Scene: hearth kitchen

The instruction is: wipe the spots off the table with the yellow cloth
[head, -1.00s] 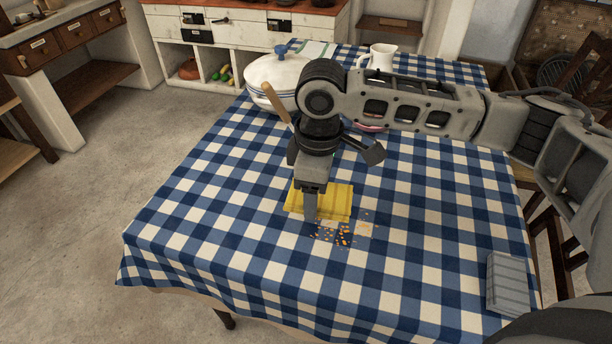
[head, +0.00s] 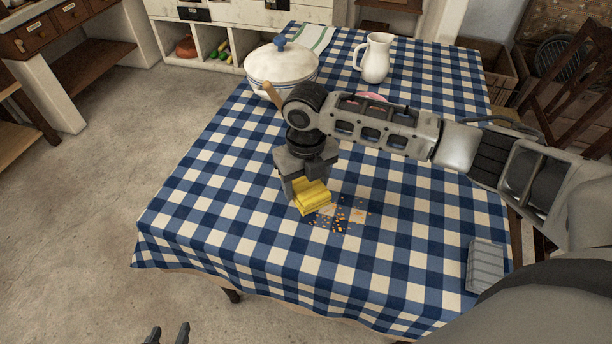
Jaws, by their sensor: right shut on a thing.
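The yellow cloth (head: 315,202) is folded and at or just above the checked tablecloth, left of the middle of the table (head: 425,215). My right gripper (head: 306,184) is shut on it from above and hides its back part. Orange spots (head: 343,219) lie scattered just to the right of the cloth and in front of it, close to its edge. My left gripper (head: 167,335) shows only its two fingertips at the bottom edge of the head view. They are apart and empty, clear of the table.
A white lidded pot (head: 281,66) stands behind my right gripper, with a wooden handle (head: 272,94) near it. A white jug (head: 375,58) and a striped towel (head: 313,38) are at the back. A grey ribbed object (head: 485,265) lies at the right edge. The front left tabletop is clear.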

